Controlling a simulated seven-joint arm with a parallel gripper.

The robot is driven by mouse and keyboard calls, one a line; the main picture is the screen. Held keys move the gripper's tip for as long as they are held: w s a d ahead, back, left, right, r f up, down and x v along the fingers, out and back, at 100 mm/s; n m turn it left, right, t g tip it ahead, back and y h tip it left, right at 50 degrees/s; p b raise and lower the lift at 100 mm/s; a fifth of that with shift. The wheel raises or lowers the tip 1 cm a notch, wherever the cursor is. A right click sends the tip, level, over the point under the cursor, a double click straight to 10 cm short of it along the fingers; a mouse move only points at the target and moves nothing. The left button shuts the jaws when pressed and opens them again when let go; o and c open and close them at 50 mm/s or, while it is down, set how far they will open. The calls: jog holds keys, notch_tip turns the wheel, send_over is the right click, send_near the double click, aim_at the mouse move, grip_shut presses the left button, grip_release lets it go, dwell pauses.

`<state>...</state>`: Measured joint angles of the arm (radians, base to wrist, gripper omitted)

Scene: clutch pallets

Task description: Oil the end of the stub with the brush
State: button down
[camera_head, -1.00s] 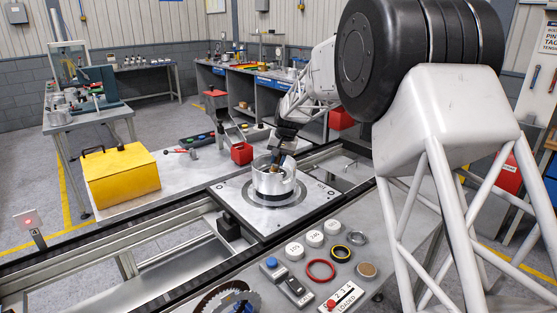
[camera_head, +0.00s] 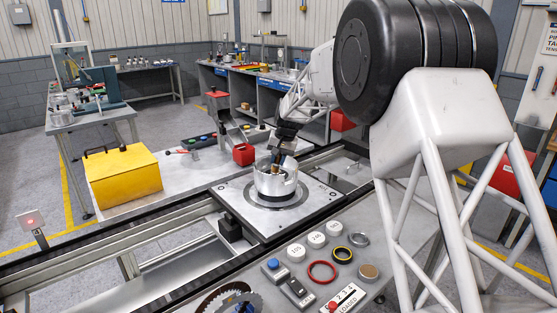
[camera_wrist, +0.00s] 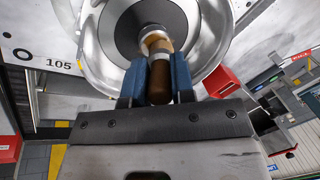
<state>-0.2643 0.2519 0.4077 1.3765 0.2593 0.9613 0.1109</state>
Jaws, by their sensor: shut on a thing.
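My gripper (camera_wrist: 157,85) is shut on the brush (camera_wrist: 159,80), which has a brown wooden handle and a pale metal band. In the wrist view the brush points into the round metal housing (camera_wrist: 98,40), toward its dark centre. In the head view my gripper (camera_head: 277,158) is at the mouth of the silver housing (camera_head: 268,187), which sits on a square pallet plate (camera_head: 237,206). The stub inside and the brush tip are hidden, so I cannot tell whether they touch.
A yellow box (camera_head: 123,175) stands on the left of the bench.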

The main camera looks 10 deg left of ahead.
jog(key=shift+w+a, duration=0.1)
jog(key=shift+w, duration=0.05)
jog(key=shift+s+d+f, duration=0.15)
jog(key=shift+s+d, duration=0.05)
jog(key=shift+s, duration=0.05)
dwell(0.5)
jog(key=shift+s+d, duration=0.15)
jog(key=shift+s+d, duration=0.2)
jog(key=shift+d, duration=0.05)
dwell(0.6)
jog(key=shift+s+d, duration=0.15)
dwell(0.4)
notch_tip(320, 180, up, 6)
dwell(0.8)
jog(key=shift+r, duration=0.3)
jog(key=shift+r, duration=1.35)
